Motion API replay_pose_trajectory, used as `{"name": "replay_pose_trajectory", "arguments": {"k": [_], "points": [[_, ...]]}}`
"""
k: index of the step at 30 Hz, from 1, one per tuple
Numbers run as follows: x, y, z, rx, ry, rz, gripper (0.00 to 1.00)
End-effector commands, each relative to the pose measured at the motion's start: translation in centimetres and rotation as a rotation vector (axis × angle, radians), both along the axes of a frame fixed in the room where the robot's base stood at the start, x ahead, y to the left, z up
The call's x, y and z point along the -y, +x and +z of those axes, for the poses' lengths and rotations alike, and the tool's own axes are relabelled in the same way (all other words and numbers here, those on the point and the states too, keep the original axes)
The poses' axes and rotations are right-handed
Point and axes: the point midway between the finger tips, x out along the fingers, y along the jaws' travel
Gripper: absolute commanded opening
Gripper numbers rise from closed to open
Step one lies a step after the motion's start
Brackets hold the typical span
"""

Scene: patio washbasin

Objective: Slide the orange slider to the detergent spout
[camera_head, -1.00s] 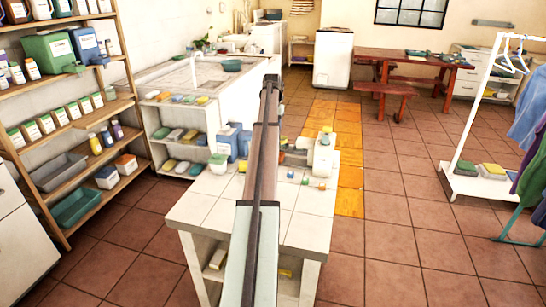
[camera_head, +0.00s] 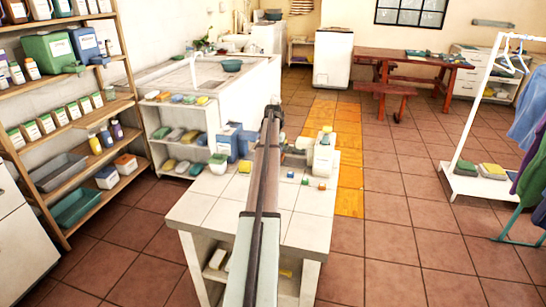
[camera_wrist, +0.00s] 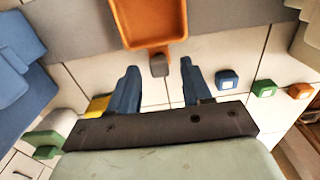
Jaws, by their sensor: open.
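An orange tray-shaped piece (camera_wrist: 150,22), apparently the orange slider, lies at the top of the wrist view on a grey strip. A small grey tab (camera_wrist: 160,65) sticks out from its near edge. My gripper (camera_wrist: 160,75) has two blue fingers spread apart, with the tab between and slightly beyond their tips. Nothing is held. In the head view my arm hides the gripper and most of the slider area. A pale upright container (camera_head: 323,155) stands at the counter's far right; I cannot tell which part is the detergent spout.
A blue block (camera_wrist: 228,80), a green block (camera_wrist: 264,89) and an orange block (camera_wrist: 300,90) lie right of my fingers. A yellow block (camera_wrist: 97,106) lies left. Blue boxes (camera_head: 228,143) stand at the back left of the white tiled counter (camera_head: 205,205). Its front is clear.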

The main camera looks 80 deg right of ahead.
Motion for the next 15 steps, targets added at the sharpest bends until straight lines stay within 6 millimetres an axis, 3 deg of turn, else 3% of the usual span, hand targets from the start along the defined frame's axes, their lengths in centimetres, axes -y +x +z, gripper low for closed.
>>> {"name": "replay_pose_trajectory", "arguments": {"k": [13,15], "points": [[0.0,0.0,-0.82,0.0,-0.001,0.0,0.49],[0.0,0.01,-0.82,0.0,-0.001,0.0,0.43]]}}
